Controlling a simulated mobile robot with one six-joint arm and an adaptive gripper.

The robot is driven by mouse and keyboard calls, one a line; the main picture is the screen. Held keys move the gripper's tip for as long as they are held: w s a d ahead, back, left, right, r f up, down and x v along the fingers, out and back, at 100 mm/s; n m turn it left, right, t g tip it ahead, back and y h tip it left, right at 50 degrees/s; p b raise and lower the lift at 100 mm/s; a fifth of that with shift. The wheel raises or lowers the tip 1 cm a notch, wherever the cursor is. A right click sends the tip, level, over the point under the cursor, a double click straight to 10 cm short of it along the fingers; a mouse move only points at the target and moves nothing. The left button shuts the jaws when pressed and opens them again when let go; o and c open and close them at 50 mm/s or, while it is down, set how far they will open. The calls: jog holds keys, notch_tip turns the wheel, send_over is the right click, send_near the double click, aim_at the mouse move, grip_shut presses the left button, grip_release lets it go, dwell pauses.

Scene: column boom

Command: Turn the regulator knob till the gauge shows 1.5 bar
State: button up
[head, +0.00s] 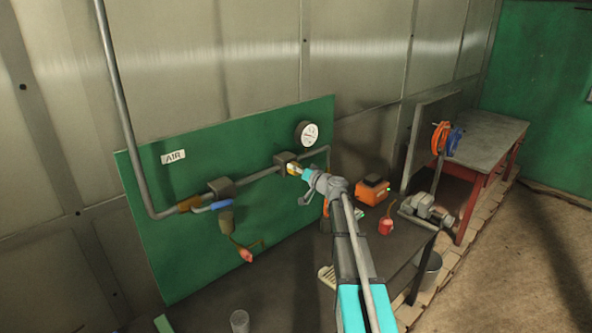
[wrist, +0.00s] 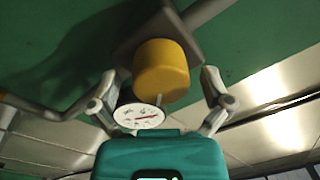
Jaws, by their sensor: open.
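The yellow regulator knob (wrist: 162,70) fills the upper middle of the wrist view, on a dark regulator body (head: 284,157) on the green board. The knob shows only as a small yellow patch (head: 292,168) in the head view, partly hidden by my gripper (head: 299,171). In the wrist view my gripper (wrist: 158,82) is open, with one finger on each side of the knob and visible gaps between. The round white gauge (head: 307,134) is above the regulator. Its face (wrist: 138,116) with a red needle also shows in the wrist view; the reading is too small to tell.
A grey pipe (head: 262,174) runs along the green board (head: 150,200) to a blue-handled valve (head: 222,205). Below, a dark bench holds an orange box (head: 372,191) and a red can (head: 386,226). A grey table (head: 490,140) stands at the right.

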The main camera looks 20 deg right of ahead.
jog(key=shift+m, duration=0.5)
jog(key=m, duration=0.5)
jog(key=shift+f+m, duration=0.1)
jog(key=shift+m, duration=0.3)
jog(key=m, duration=0.7)
jog(key=shift+f+t+h, duration=0.1)
jog(key=shift+t+h, duration=0.2)
jog(key=shift+h, duration=0.1)
jog(key=m, duration=1.4)
jog(key=shift+s+a, duration=0.1)
jog(key=r+v, duration=0.1)
jog(key=v, duration=1.2)
jog(key=s+a+f+n+g+b, duration=0.4)
jog(key=a+f+n, duration=0.3)
jog(key=a+f, duration=0.2)
jog(key=s+a+f+n+g+y+b, duration=0.1)
jog(key=s+a+f+n+g+b, duration=0.3)
jog(key=a+f+n, duration=0.4)
jog(key=shift+a+f+g, duration=0.65)
jog(key=shift+f+g, duration=0.05)
jog(key=shift+f, duration=0.55)
